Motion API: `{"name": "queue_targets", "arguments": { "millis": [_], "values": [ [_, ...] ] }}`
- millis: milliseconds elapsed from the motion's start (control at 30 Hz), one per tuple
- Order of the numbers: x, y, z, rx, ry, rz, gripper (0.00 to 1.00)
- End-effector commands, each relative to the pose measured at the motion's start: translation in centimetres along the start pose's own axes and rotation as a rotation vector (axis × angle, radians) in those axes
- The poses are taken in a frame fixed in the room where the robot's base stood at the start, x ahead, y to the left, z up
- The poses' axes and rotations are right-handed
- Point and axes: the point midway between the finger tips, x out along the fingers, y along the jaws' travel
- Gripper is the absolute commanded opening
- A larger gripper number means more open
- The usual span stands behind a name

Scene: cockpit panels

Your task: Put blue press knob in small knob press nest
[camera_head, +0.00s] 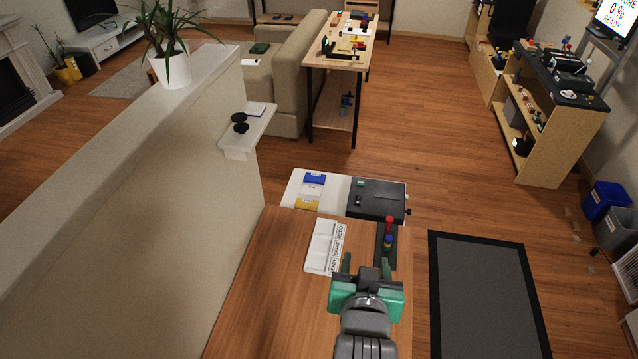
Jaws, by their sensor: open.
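A small blue knob (388,241) stands on a dark narrow strip (385,262) on the wooden table, just in front of a red knob (389,222). My gripper (366,262) is open with nothing visible between its green fingers. It is at the near side of the strip, and its right finger overlaps the strip's near end in the picture. The blue knob is beyond the fingertips and slightly to the right. I cannot tell which part is the small knob press nest.
A white labelled tray (318,246) lies left of the strip. A black box (376,200) and a white panel with blue, white and yellow blocks (313,190) lie behind. A beige half wall (150,200) borders the left. A grey floor mat (487,300) lies right.

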Motion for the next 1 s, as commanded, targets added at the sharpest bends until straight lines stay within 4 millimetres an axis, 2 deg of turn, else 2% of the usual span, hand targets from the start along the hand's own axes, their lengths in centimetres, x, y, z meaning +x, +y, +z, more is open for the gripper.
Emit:
{"name": "queue_targets", "arguments": {
  "millis": [33,67,100,167,200,300,400,500,833,933,1000],
  "values": [
    [-2.3,-1.5,-5.8,-0.011,0.141,-0.030,0.51],
    [-4.0,-2.3,-9.0,-0.016,0.225,-0.046,0.51],
    [-6.5,-3.4,-13.1,-0.022,0.335,-0.068,0.51],
    [-10.8,-4.8,-18.3,-0.028,0.496,-0.098,0.51],
    [-13.8,-5.5,-21.3,-0.030,0.595,-0.116,0.51],
    [-20.8,-6.8,-26.5,-0.027,0.805,-0.153,0.51],
    [-25.8,-7.3,-29.1,-0.022,0.943,-0.177,0.51],
    [-28.2,-7.5,-30.1,-0.019,1.007,-0.186,0.51],
    [-28.7,-7.5,-30.7,-0.018,1.016,-0.188,0.51],
    [-29.6,-7.6,-32.7,-0.015,1.015,-0.191,0.51],
    [-30.6,-7.7,-35.0,-0.010,1.014,-0.195,0.51]
  ]
}}
